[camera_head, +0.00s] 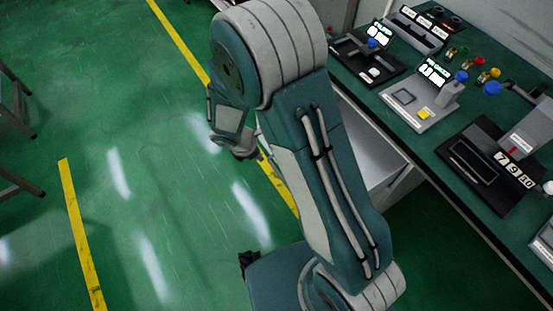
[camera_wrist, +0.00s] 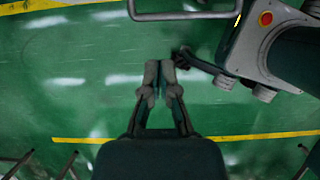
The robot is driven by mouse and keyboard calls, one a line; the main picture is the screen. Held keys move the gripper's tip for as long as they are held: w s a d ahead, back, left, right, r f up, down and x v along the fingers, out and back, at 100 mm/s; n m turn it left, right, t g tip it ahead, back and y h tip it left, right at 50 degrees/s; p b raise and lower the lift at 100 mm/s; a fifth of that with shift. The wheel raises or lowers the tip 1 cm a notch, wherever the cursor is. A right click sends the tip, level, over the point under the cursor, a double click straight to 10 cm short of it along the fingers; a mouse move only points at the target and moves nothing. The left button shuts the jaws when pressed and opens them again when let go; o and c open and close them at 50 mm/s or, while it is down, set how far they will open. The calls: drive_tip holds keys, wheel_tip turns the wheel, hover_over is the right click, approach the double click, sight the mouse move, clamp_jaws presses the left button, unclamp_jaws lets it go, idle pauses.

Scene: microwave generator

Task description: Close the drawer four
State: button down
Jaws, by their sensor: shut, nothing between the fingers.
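My gripper (camera_wrist: 159,72) shows in the wrist view with its two fingertips together and nothing between them. It points down over bare green floor, apart from any drawer. In the head view my arm hangs left of the workbench and its far part is mostly hidden. A pale grey drawer-like box (camera_head: 378,165) shows under the bench edge, partly covered by my arm. I cannot read a number on it or tell how far out it stands. No drawer is clear in the wrist view.
The green-topped workbench (camera_head: 405,138) runs along the right with several devices on it, among them a grey box with a yellow button (camera_head: 424,114) and a black numbered panel (camera_head: 482,165). Open floor with yellow lines (camera_head: 80,235) lies left. Dark legs (camera_head: 15,105) stand at the left edge.

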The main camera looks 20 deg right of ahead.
drive_tip(key=w+d+f, duration=0.2)
drive_tip(key=d+f, duration=0.5)
drive_tip(key=f, duration=0.1)
drive_tip(key=shift+d+f, duration=0.15)
drive_tip(key=shift+f, duration=0.1)
drive_tip(key=shift+w, duration=0.1)
